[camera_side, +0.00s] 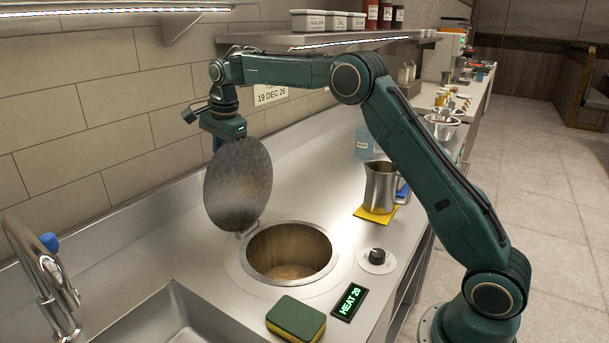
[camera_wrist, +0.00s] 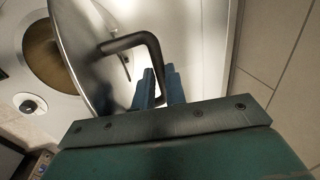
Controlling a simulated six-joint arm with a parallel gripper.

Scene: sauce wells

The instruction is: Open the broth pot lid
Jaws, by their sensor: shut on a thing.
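The broth pot (camera_side: 290,254) is a round well sunk in the steel counter, and its mouth is uncovered with pale brown broth at the bottom. Its round grey lid (camera_side: 238,184) stands steeply tilted up at the far left edge of the well. In the wrist view the lid (camera_wrist: 82,50) shows edge-on with a dark bent handle (camera_wrist: 135,42), and the pot opening (camera_wrist: 45,52) is beyond it. My gripper (camera_wrist: 160,85) has its blue fingers shut on the lid handle. In the side view the fingers are mostly hidden behind the lid.
A sink (camera_side: 180,325) with a tap (camera_side: 45,280) is at the front left. A green and yellow sponge (camera_side: 296,319), a heat display (camera_side: 349,301) and a knob (camera_side: 377,258) sit near the well. A steel jug (camera_side: 381,186) stands on a yellow mat (camera_side: 375,215).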

